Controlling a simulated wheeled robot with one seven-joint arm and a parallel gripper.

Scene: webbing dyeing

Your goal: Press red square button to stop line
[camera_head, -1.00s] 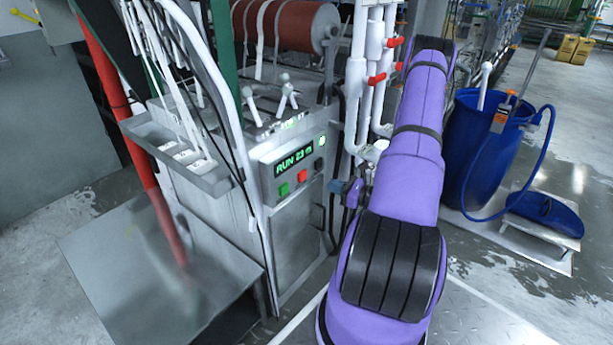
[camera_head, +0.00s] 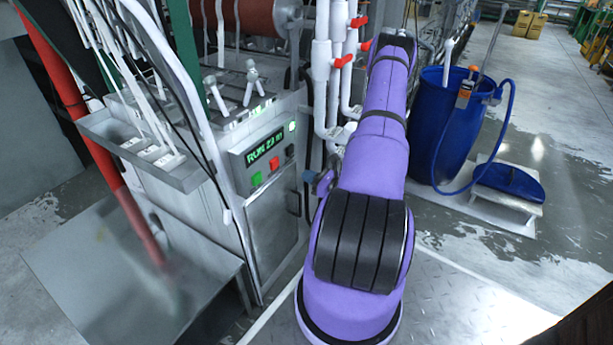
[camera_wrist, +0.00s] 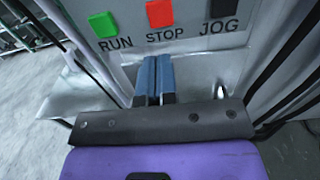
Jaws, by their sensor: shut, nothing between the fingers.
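The red square button (camera_head: 273,164) is on the front of the control panel (camera_head: 262,149), between the green button and a dark one. In the wrist view the red button (camera_wrist: 159,13) sits above the printed word STOP. My gripper (camera_wrist: 153,60) is shut, with its blue fingers side by side and empty. The fingertips are below the STOP label in the picture, seemingly apart from the button; the exact gap cannot be told. In the head view my arm reaches toward the machine and the gripper is mostly hidden, with a bluish tip (camera_head: 322,182) near the panel.
The green RUN button (camera_wrist: 103,24) and the black JOG button (camera_wrist: 224,9) flank the red one. A lit green display (camera_head: 265,147) reads RUN. White pipes with red valve handles (camera_head: 344,61) stand right of the panel. A blue barrel (camera_head: 442,128) stands farther right.

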